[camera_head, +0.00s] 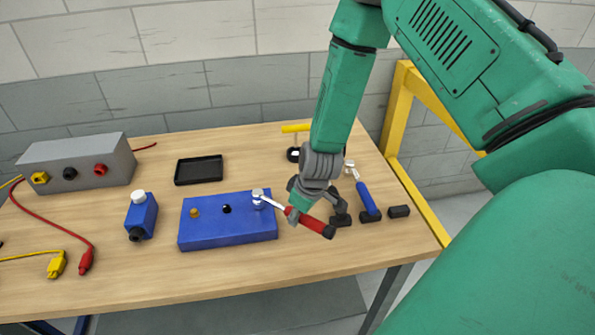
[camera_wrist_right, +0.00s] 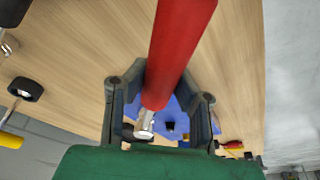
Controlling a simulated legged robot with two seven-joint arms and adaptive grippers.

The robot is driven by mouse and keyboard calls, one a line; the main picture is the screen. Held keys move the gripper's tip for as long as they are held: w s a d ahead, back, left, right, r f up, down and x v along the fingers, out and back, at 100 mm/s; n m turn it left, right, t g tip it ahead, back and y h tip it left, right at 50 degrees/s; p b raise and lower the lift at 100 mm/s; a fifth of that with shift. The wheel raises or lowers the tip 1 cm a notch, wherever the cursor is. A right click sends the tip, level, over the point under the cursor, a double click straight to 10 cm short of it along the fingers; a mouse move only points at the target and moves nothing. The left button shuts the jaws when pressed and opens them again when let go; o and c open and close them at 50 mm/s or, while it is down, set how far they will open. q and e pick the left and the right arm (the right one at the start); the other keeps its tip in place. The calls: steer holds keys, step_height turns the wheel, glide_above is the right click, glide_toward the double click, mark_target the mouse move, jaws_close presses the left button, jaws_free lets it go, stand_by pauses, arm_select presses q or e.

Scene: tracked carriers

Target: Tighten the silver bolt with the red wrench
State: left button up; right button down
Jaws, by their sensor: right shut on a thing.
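The silver bolt (camera_head: 257,194) stands at the right end of the top of a blue block (camera_head: 226,229), which also holds a brass bolt (camera_head: 194,213) and a black one (camera_head: 227,209). My right gripper (camera_head: 294,210) is shut on the red wrench (camera_head: 316,225), to the right of the block. The wrench's silver head reaches left to the silver bolt; I cannot tell whether its jaw is seated around it. In the right wrist view the red handle (camera_wrist_right: 178,45) runs between the fingers of the gripper (camera_wrist_right: 160,110). My left gripper is not in view.
A blue-handled tool (camera_head: 367,198) rests in black holders right of my gripper. A black tray (camera_head: 199,170), a small blue box (camera_head: 141,216) and a grey box (camera_head: 78,164) with red and yellow leads stand on the wooden table (camera_head: 180,282). A yellow frame (camera_head: 398,110) stands behind.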

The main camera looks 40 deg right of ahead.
steer(key=c, duration=1.9)
jaws_free()
jaws_close()
steer(key=shift+s+a+m, duration=0.1)
steer(key=shift+a+m, duration=0.5)
steer(key=shift+a, duration=0.1)
steer(key=shift+a+m+h+p, duration=0.3)
steer(key=shift+a+m+p, duration=0.1)
steer(key=shift+a+m, duration=0.25)
steer(key=shift+a+m, duration=0.55)
steer(key=shift+a, duration=0.1)
